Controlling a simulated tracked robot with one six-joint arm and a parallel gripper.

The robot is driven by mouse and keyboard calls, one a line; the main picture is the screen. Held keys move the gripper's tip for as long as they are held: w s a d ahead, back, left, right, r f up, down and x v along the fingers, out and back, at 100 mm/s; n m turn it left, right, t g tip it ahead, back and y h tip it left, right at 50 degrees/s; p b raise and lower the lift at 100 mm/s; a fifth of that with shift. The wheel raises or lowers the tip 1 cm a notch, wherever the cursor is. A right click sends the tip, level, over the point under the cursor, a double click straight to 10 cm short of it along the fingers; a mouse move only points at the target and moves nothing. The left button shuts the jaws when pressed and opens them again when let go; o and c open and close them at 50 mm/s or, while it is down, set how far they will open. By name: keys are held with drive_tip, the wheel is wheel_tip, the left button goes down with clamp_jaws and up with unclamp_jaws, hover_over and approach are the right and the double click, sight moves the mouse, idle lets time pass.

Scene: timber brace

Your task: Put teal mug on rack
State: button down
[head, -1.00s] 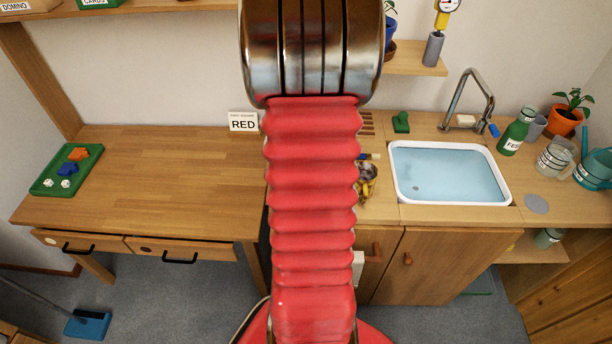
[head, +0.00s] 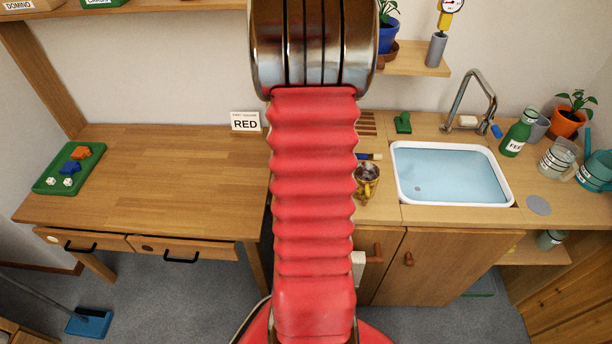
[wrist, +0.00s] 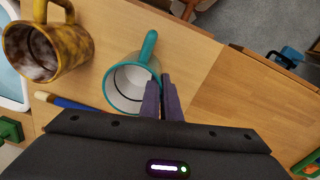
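The teal mug (wrist: 114,101) shows in the wrist view with its white inside facing me and its handle pointing up in the picture. My gripper (wrist: 160,82) is at the mug's right rim, its two dark fingers close together. One finger overlaps the mug's opening and the other is just outside it. I cannot tell whether they grip the wall. In the head view the teal mug and my gripper are hidden behind my red arm. A brown slatted piece (head: 368,124), possibly the rack, shows partly at the back of the counter, right of my arm.
A yellow-brown mottled mug (head: 366,180) stands left of the teal mug in the wrist view (wrist: 61,68). A blue-handled brush (wrist: 75,103) lies beside them. The sink (head: 452,172) is to the right, with a green block (head: 402,123) behind. The left worktop (head: 180,165) is mostly clear.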

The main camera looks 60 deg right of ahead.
drive_tip(key=c, duration=2.5)
unclamp_jaws()
drive_tip(key=shift+f, duration=0.1)
drive_tip(key=o, duration=0.5)
wheel_tip(320, 180, up, 12)
drive_tip(key=shift+w+a, duration=0.1)
